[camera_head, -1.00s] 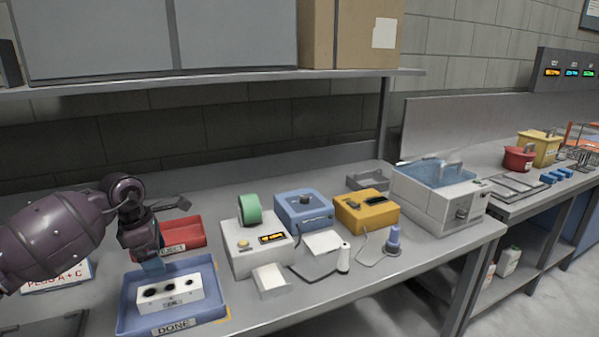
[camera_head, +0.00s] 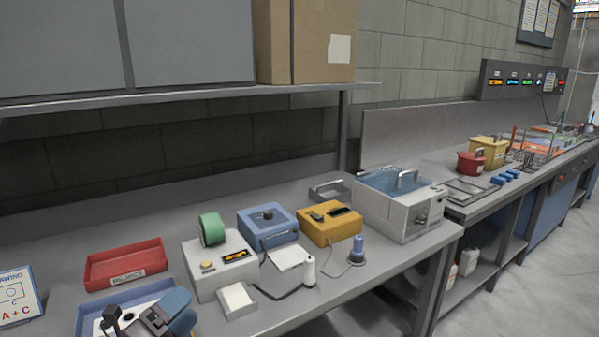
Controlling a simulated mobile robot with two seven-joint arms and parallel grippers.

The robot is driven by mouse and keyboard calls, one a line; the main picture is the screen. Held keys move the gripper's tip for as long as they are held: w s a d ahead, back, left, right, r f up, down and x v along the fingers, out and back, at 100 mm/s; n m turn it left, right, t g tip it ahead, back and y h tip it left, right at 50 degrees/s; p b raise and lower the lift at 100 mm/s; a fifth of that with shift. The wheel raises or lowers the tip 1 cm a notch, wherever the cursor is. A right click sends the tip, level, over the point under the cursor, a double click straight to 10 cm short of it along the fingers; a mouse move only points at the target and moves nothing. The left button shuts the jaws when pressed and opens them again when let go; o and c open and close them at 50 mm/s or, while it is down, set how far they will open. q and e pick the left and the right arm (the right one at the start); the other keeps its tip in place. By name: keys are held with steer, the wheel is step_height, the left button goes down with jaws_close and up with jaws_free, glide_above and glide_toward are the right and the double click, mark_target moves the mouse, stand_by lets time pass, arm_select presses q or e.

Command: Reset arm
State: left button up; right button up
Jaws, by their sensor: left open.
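My left gripper (camera_head: 166,314) shows at the bottom left edge of the head view, its blue-tipped fingers apart and dark parts beside them. It is in front of the blue tray (camera_head: 148,292) and hides much of it. I cannot tell its height above the tray. Its arm is out of frame. I see nothing held between the fingers. My right gripper is not in view.
A red tray (camera_head: 103,272) lies behind the blue tray. A white device (camera_head: 212,273) with a green roll stands to the right, then blue (camera_head: 268,224) and yellow (camera_head: 330,226) boxes and a water bath (camera_head: 397,217). A shelf (camera_head: 200,100) hangs above.

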arm_select(q)
steer(key=s+a+f+n+g+y, duration=0.2)
steer(key=s+a+f+n+y, duration=0.35)
steer(key=n+y, duration=0.4)
steer(key=s+a+f+n+g+y, duration=0.2)
steer(key=s+a+f+n+y, duration=0.35)
steer(key=n, duration=0.75)
steer(key=s+d+f+n+g+h, duration=0.1)
steer(key=s+d+f+n+g, duration=0.3)
steer(key=s, duration=0.6)
steer(key=s+f+n+g+h, duration=0.1)
steer(key=s+f+n+g, duration=0.15)
steer(key=s+g, duration=0.55)
steer(key=w+f+m+t+h, duration=0.1)
steer(key=w+f+t, duration=0.5)
steer(key=f+t, duration=0.3)
steer(key=shift+d+f+t, duration=0.15)
steer(key=shift+d+t, duration=0.15)
steer(key=shift+t, duration=0.3)
